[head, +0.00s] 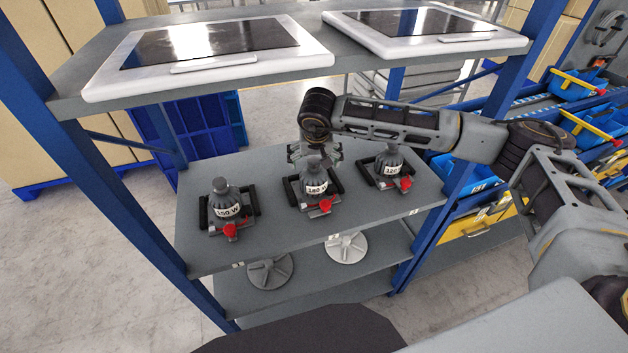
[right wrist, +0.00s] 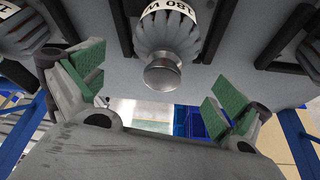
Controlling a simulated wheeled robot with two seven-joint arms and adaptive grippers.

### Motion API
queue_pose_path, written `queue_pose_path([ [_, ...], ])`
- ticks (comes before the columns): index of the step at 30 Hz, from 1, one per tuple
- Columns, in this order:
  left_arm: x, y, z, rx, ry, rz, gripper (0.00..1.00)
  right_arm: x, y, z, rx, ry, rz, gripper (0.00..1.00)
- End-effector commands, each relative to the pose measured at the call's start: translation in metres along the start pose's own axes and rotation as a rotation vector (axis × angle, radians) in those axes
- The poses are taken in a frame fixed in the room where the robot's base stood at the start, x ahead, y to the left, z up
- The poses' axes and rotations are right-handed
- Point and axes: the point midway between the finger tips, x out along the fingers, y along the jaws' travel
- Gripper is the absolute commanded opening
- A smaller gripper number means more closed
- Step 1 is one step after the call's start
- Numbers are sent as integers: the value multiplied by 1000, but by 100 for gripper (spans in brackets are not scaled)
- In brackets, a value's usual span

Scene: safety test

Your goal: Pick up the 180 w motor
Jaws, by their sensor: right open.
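The 180 W motor (head: 315,183) is a dark, bottle-shaped body with a white label, upright in a black holder with a red part, in the middle of the grey shelf. The right gripper's green-padded fingers (right wrist: 157,93) are spread wide, apart from the motor, with nothing held. My left gripper is not in view.
The 150 W motor (head: 224,198) stands to the left and the 120 W motor (head: 389,167) to the right. An upper shelf (head: 322,52) with two white-framed panels is above. Blue posts (head: 445,212) bound the rack. Two round discs lie on the lower shelf (head: 310,292).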

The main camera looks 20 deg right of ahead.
Motion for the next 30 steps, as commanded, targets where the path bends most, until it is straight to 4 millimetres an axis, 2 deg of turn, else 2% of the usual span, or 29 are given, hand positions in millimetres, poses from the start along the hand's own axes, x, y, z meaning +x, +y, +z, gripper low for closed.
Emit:
queue_pose_path([
  [14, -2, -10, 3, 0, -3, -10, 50, 5, 0, 0, 0, -1, 1, 100],
  [27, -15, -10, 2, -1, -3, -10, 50, 48, -2, 3, 1, -2, 2, 100],
  [30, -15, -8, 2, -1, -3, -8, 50, 52, -2, 3, 1, 0, 1, 100],
])
